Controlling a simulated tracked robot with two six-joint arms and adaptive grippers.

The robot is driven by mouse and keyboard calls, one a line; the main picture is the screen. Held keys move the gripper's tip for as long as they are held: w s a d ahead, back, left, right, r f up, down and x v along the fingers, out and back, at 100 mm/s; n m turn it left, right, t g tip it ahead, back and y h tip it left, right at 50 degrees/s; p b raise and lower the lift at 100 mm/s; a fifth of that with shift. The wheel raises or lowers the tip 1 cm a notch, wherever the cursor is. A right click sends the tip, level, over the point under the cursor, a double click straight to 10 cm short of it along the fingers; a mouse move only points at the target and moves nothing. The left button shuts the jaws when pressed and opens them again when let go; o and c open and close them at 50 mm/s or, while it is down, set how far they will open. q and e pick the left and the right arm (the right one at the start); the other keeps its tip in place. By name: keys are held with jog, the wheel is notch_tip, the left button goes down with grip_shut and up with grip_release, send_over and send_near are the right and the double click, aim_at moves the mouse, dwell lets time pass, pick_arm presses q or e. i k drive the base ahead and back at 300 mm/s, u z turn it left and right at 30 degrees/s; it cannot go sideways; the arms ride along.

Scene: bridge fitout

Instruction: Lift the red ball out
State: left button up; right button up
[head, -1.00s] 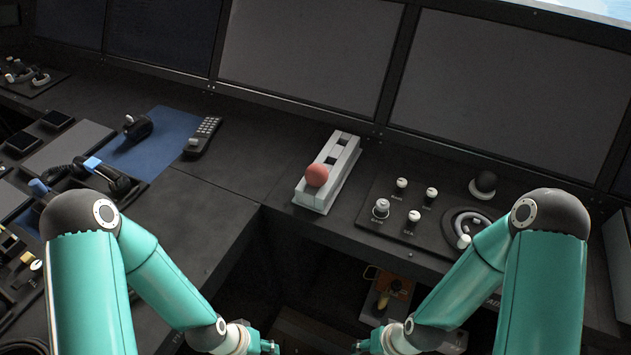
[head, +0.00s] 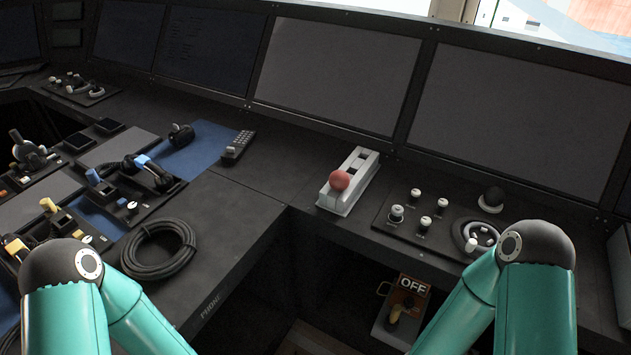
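The red ball (head: 340,180) sits in the near end of a pale grey slotted holder (head: 356,168) on the console top. The holder has open slots behind the ball. Neither of my grippers shows in the head view. Only my teal arms show, at the lower left and lower right, and they run out of the bottom edge. Nothing of mine touches the ball.
A coiled black cable (head: 158,249) and a remote (head: 238,144) lie to the left. Dark screens (head: 340,73) stand behind. An "OFF" sign (head: 413,285) is below the console edge.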

aim_at(339, 180)
jog(key=z, duration=0.45)
jog(key=i, duration=0.2)
jog(key=u, duration=3.05)
jog(key=k, duration=1)
jog(key=u, duration=1.35)
jog(key=i, duration=0.1)
jog(key=z, duration=2.85)
jog(key=i, duration=0.6)
jog(key=u, duration=0.2)
